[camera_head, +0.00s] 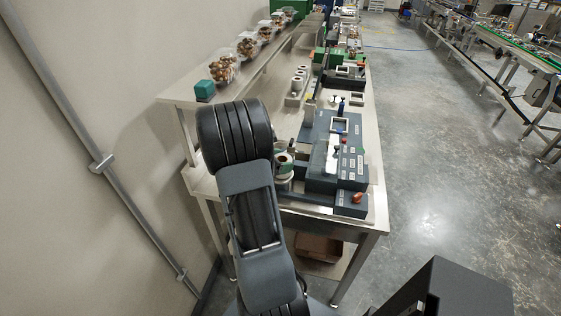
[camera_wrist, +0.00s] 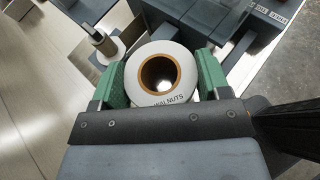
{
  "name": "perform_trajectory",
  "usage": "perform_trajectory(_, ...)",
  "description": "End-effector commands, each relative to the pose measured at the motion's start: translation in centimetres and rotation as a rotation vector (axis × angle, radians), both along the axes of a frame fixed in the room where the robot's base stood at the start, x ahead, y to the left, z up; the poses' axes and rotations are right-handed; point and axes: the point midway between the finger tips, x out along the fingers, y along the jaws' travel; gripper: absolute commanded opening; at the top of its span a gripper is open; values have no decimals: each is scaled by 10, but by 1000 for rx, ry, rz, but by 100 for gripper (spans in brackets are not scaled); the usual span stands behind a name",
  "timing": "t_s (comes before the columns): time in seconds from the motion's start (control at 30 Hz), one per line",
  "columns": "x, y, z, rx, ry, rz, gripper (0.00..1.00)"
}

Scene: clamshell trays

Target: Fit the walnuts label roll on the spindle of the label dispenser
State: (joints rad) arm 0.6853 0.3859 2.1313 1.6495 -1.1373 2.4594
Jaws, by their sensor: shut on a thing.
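The walnuts label roll (camera_wrist: 185,94), white with a brown core and the word WALNUTS on its face, is between the green fingers of my gripper (camera_wrist: 163,84), which is shut on it. In the head view the roll (camera_head: 284,159) shows just right of my arm, at the near end of the bench; my arm hides most of the gripper there. In the wrist view a pale upright post on a round white base (camera_wrist: 110,51), seemingly the dispenser's spindle, stands up and left of the roll, apart from it. No roll shows on the post.
A dark grey machine (camera_head: 324,168) with buttons stands right of the roll. More white rolls (camera_head: 297,84) stand farther back on the bench (camera_head: 374,150). Clear tubs of nuts (camera_head: 224,70) and a green block (camera_head: 205,90) sit on the raised shelf at left.

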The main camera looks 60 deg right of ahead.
Motion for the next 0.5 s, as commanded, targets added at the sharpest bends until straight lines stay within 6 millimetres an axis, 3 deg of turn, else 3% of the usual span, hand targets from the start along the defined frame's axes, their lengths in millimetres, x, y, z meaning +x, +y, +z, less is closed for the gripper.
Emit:
perform_trajectory(0.1,0,0,1,0,0,0,40)
perform_trajectory(0.13,0,0,1,0,0,0,72)
perform_trajectory(0.4,0,0,0,0,0,0,98)
perform_trajectory(0.5,0,0,0,0,0,0,99)
